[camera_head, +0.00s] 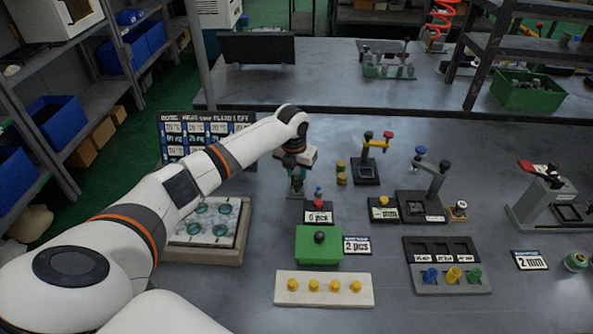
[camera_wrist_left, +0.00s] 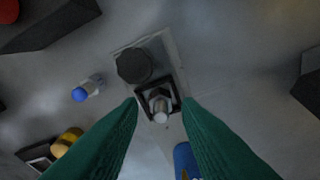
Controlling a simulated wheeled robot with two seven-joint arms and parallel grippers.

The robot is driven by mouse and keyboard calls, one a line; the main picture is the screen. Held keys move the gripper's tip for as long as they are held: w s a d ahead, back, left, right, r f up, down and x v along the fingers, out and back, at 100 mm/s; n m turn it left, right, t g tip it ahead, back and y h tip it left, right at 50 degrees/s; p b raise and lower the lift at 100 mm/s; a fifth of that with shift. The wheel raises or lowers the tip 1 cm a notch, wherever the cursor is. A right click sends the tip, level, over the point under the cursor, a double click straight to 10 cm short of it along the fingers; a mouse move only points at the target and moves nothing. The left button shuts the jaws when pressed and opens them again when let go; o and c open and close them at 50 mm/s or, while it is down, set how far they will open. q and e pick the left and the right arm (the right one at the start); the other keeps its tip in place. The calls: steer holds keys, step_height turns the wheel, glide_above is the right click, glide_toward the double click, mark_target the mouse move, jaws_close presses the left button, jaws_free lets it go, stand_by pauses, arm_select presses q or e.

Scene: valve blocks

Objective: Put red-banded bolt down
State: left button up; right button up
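My left gripper (camera_head: 297,180) points down over the table, left of the small red-topped block (camera_head: 319,204). In the left wrist view its two green fingers are apart, with a clear gap between them. A grey metal bolt (camera_wrist_left: 160,104) with a pale end stands in a dark square frame on a grey plate (camera_wrist_left: 176,68), beyond and between the fingertips. The fingers do not appear to touch it. I cannot make out a red band on it. A dark round knob (camera_wrist_left: 134,66) is beside it. My right gripper is in neither view.
A blue-tipped bolt (camera_wrist_left: 86,90), a yellow-topped piece (camera_wrist_left: 67,141) and a blue cylinder (camera_wrist_left: 185,160) are close by. In the head view, a green box (camera_head: 318,255) and white strip with yellow knobs (camera_head: 324,299) stand in front.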

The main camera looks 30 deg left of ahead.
arm_select(q)
step_height(320, 180, up, 12)
steer(key=s, duration=0.2)
steer(key=shift+d+b, duration=0.2)
steer(key=shift+b, duration=0.1)
steer(key=shift+w+r, duration=0.1)
stand_by(0.4)
